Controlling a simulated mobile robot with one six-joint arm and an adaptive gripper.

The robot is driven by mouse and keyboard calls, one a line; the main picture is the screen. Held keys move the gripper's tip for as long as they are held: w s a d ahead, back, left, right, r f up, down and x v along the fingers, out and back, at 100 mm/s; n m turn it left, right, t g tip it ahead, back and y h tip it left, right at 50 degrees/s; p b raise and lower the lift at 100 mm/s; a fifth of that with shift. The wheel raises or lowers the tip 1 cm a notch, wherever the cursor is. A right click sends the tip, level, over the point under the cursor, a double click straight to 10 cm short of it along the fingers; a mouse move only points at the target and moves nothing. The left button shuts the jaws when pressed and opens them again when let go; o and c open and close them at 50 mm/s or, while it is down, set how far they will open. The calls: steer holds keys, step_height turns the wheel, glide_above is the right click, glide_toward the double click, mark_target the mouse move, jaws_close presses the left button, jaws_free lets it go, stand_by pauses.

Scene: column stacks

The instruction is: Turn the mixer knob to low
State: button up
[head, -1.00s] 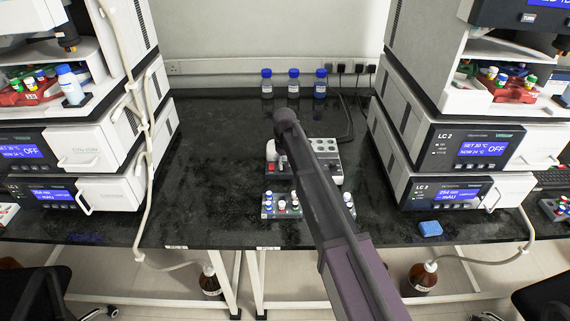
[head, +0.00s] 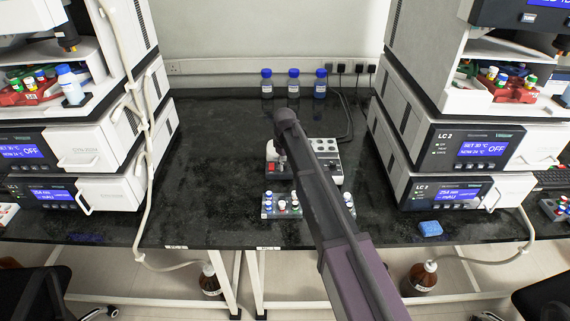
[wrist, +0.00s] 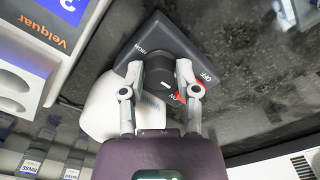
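In the wrist view the mixer's dark control panel (wrist: 158,38) fills the upper middle, with OFF printed at its right corner and another label at its left corner. The round black mixer knob (wrist: 162,76) stands between the two grey fingers of my gripper (wrist: 161,68). The fingers flank it on both sides and appear to touch it. A red mark shows beside the right finger.
A vial rack (head: 268,212) stands in front of the mixer. A grey and white block with round wells (head: 328,160) is at its right. Three bottles (head: 293,84) stand at the back wall. Tall instrument stacks flank both sides; the dark bench is clear on the left.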

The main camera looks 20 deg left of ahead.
steer(key=shift+o, duration=0.7)
steer(key=shift+m, duration=0.5)
